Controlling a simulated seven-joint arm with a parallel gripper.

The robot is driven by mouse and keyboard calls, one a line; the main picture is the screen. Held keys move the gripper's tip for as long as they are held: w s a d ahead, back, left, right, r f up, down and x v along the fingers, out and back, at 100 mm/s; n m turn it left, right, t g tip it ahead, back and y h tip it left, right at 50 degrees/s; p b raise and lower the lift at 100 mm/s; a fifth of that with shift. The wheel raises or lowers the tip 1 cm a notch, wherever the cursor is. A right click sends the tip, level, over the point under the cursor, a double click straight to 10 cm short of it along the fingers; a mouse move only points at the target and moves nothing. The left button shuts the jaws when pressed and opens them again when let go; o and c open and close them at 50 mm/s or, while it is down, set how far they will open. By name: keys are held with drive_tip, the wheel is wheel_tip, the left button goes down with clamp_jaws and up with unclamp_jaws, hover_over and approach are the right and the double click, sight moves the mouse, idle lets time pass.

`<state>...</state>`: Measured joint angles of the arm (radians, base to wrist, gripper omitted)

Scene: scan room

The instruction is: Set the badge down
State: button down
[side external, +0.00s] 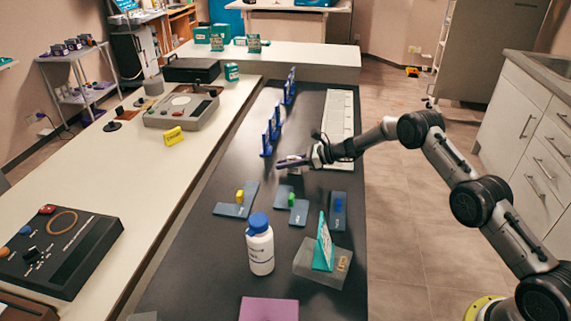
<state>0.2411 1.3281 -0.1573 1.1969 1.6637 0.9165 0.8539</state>
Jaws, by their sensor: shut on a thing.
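My gripper (304,162) is in the side external view, above the dark bench top right of the row of blue stands. It is shut on a small, flat, dark purplish piece that I take to be the badge (286,161), held roughly level. The fingers hide part of it, and its face cannot be read.
A white bottle with a blue cap (260,247) and a grey block with a teal card (324,245) stand nearer the camera. A purple mat (268,308) lies at the front edge. Blue stands (267,140) and a white strip (338,120) lie farther back on the dark bench (190,262).

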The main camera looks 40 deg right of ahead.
drive_tip(key=shift+f, duration=0.1)
drive_tip(key=c, duration=0.8)
unclamp_jaws()
drive_tip(key=shift+f, duration=0.1)
drive_tip(key=shift+c, duration=0.2)
